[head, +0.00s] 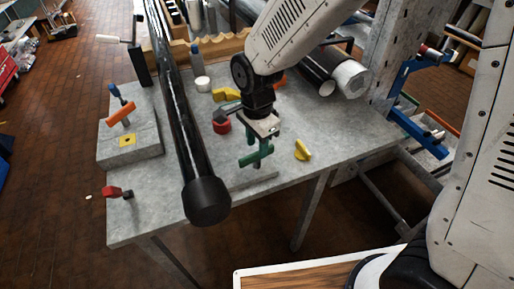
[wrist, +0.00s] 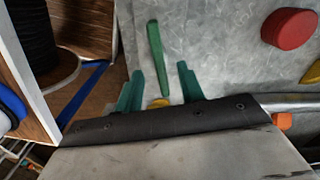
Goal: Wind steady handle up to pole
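The pole (head: 176,110) is a long, glossy black tube with a rounded black end cap, running along the left part of the bench. A green bar handle (head: 257,155), perhaps the steady handle, stands right of the pole's end, apart from it. My gripper (head: 252,141) is above the handle, pointing down. In the wrist view the two teal fingers of my gripper (wrist: 158,85) are spread apart. The green bar handle (wrist: 157,58) appears between and beyond them, with gaps on both sides. Whether the fingers straddle it in depth is unclear. The handle's lower mount is mostly hidden.
The grey bench (head: 285,175) also carries a red knob (head: 221,126), yellow pieces (head: 303,150), and a block (head: 130,145) with an orange handle (head: 121,112). A red-handled piece (head: 114,192) sits at the left front. A blue bracket (head: 405,105) stands at right.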

